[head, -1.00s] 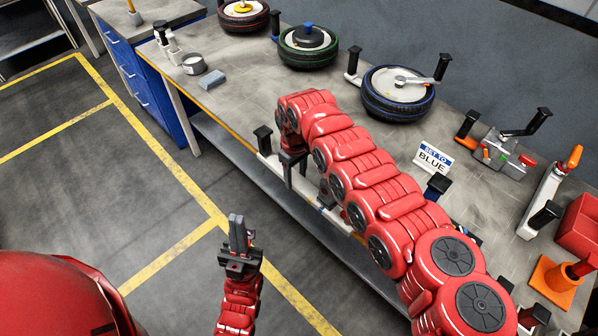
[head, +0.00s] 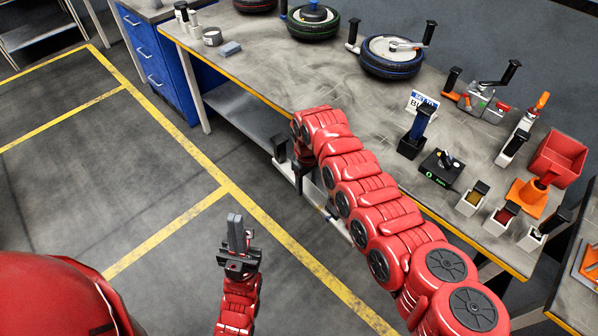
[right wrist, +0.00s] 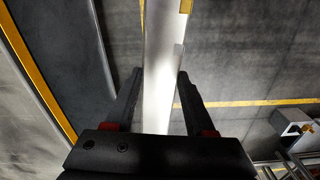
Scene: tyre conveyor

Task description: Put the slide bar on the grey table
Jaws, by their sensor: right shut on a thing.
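The slide bar is a long pale bar (head: 284,168) with a black upright handle (head: 280,147) at its far end. My right gripper (head: 303,168) is shut on it and holds it over the floor, just off the workbench's front edge. My right arm hides part of the bar. In the right wrist view the bar (right wrist: 158,75) runs lengthwise between the two black fingers (right wrist: 157,100). My left gripper (head: 238,228) is empty over the floor, with its fingers together. Several grey-topped tables show, and I cannot tell which is the task's grey table.
Another table (head: 580,262) stands at the right edge. Floor with yellow lines (head: 170,240) is open at left.

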